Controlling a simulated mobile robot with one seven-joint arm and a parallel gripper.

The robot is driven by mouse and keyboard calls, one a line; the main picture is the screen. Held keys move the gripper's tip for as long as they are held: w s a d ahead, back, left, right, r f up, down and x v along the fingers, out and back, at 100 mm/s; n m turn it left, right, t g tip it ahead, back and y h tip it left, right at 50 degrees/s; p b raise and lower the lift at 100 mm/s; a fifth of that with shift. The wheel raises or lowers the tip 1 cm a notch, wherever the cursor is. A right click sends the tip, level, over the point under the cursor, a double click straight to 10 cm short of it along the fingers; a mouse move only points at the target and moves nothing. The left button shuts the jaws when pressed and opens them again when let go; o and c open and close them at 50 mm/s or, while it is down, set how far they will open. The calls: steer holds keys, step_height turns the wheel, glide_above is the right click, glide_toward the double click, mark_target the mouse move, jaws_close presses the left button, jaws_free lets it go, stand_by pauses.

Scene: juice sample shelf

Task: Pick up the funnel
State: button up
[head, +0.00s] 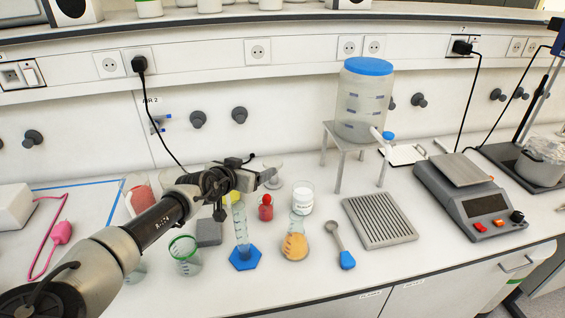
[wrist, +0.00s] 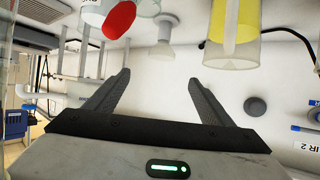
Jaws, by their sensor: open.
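The pale, whitish funnel (wrist: 163,53) shows in the wrist view, which is upside down, between and beyond my fingertips. Its wide cone tapers to a narrow stem. In the head view a pale flared shape that looks like the same funnel (head: 273,168) stands at the back of the bench, partly hidden behind my gripper (head: 264,170). My gripper is open, with nothing between its fingers. In the wrist view my gripper (wrist: 158,77) has one finger to each side of the funnel's line, and the funnel looks apart from both.
A yellow-filled vessel (wrist: 234,32) shows in the wrist view. A large dispenser (head: 362,105) stands on a metal stand to the right.

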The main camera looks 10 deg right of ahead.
steer(key=p, duration=0.1)
glide_toward(272, 161)
steer(key=x, duration=0.4)
steer(key=shift+w+d, duration=0.15)
steer(key=shift+d, duration=0.3)
steer(key=shift+f+p+x, duration=0.25)
steer(key=shift+p+x, duration=0.3)
steer(key=shift+x, duration=2.35)
steer(key=shift+a, duration=0.25)
steer(key=c, duration=1.2)
steer(key=shift+r, duration=0.15)
